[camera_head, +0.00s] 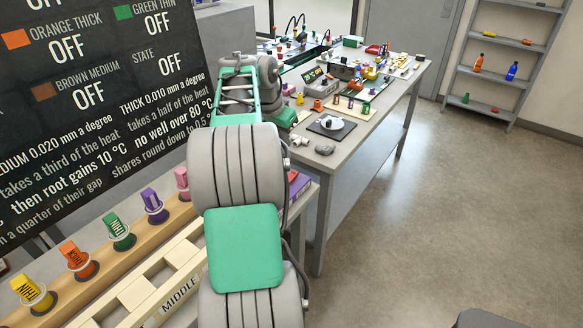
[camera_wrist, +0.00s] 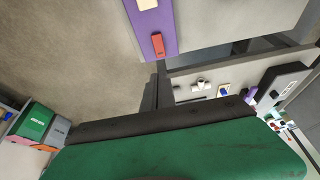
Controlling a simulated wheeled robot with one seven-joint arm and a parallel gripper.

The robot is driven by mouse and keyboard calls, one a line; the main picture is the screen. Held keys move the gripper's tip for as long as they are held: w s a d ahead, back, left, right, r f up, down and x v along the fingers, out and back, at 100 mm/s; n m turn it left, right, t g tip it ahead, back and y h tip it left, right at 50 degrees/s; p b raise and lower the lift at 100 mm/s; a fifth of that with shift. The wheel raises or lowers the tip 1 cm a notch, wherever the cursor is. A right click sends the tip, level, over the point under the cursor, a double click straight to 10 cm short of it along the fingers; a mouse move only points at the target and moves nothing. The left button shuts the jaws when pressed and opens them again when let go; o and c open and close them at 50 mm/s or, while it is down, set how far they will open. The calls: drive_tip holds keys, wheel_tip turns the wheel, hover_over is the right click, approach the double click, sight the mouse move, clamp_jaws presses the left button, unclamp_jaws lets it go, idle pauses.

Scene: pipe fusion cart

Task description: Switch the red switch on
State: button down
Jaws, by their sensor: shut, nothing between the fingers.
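In the wrist view, a small red block-shaped piece (camera_wrist: 157,45) sits on a purple strip (camera_wrist: 150,22) with a pale patch at its upper end. It may be the red switch; I cannot tell its position. My gripper (camera_wrist: 160,70) shows as dark fingers beyond its green body, shut and empty. The fingertips appear just below the red piece in the picture; I cannot tell whether they touch it. In the head view my arm hides the gripper, and only part of a purple item (camera_head: 299,186) shows beside the arm.
A wooden rail (camera_head: 107,250) with several coloured plugs stands at lower left, below a dark board (camera_head: 95,105) reading OFF in several fields. A grey bench (camera_head: 340,165) with many small objects runs behind my arm. Shelves (camera_head: 500,65) stand at the back.

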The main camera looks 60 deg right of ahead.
sight(294, 173)
drive_tip(key=x, duration=0.4)
drive_tip(key=p+x, duration=0.1)
drive_tip(key=x, duration=0.4)
drive_tip(key=p+x, duration=0.1)
drive_tip(key=x, duration=0.4)
drive_tip(key=shift+w+a+f, duration=0.1)
drive_tip(key=shift+a, duration=0.3)
